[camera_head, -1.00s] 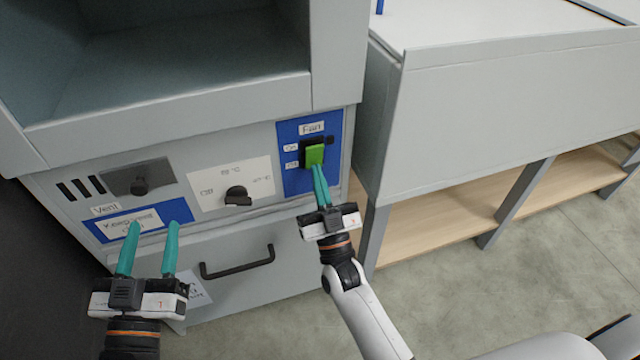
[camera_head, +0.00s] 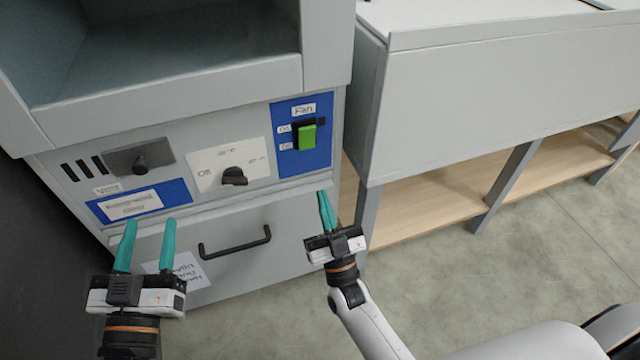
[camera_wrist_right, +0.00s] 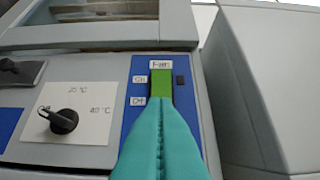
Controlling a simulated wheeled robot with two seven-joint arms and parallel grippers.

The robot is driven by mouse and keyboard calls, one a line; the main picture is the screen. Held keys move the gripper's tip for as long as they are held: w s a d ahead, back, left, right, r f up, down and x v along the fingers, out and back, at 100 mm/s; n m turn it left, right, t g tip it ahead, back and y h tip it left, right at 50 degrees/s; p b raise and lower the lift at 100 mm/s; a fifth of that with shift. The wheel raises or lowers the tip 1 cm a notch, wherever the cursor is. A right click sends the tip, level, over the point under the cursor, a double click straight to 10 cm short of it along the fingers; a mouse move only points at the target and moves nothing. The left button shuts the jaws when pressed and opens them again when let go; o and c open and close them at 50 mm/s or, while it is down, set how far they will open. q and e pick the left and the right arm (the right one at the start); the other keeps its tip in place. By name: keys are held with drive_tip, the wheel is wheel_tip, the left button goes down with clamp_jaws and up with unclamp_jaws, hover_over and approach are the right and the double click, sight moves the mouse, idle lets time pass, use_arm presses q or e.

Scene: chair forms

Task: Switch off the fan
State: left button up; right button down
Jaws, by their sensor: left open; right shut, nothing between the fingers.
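The fan switch (camera_head: 307,136) is a green rocker in a black housing on a blue panel (camera_head: 317,160) labelled "Fan", with small on and off labels at its left. In the right wrist view the green rocker (camera_wrist_right: 161,84) shows above my fingertips, which hide its lower part. My right gripper (camera_head: 326,197) is shut and empty, below the blue panel in the head view and apart from the switch. My left gripper (camera_head: 147,228) is open and empty, in front of the drawer's left part, below the left blue label.
A black temperature knob (camera_head: 234,176) on a white plate is left of the fan panel. A dark knob (camera_head: 140,163) is farther left. A drawer with a black handle (camera_head: 235,243) lies below. A grey bench (camera_head: 470,100) stands at the right.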

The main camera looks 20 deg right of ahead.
drive_tip(key=shift+w+f+v, duration=0.15)
drive_tip(key=shift+f+v, duration=0.05)
drive_tip(key=shift+v, duration=0.8)
drive_tip(key=shift+w+f+v, duration=0.15)
drive_tip(key=shift+v, duration=0.85)
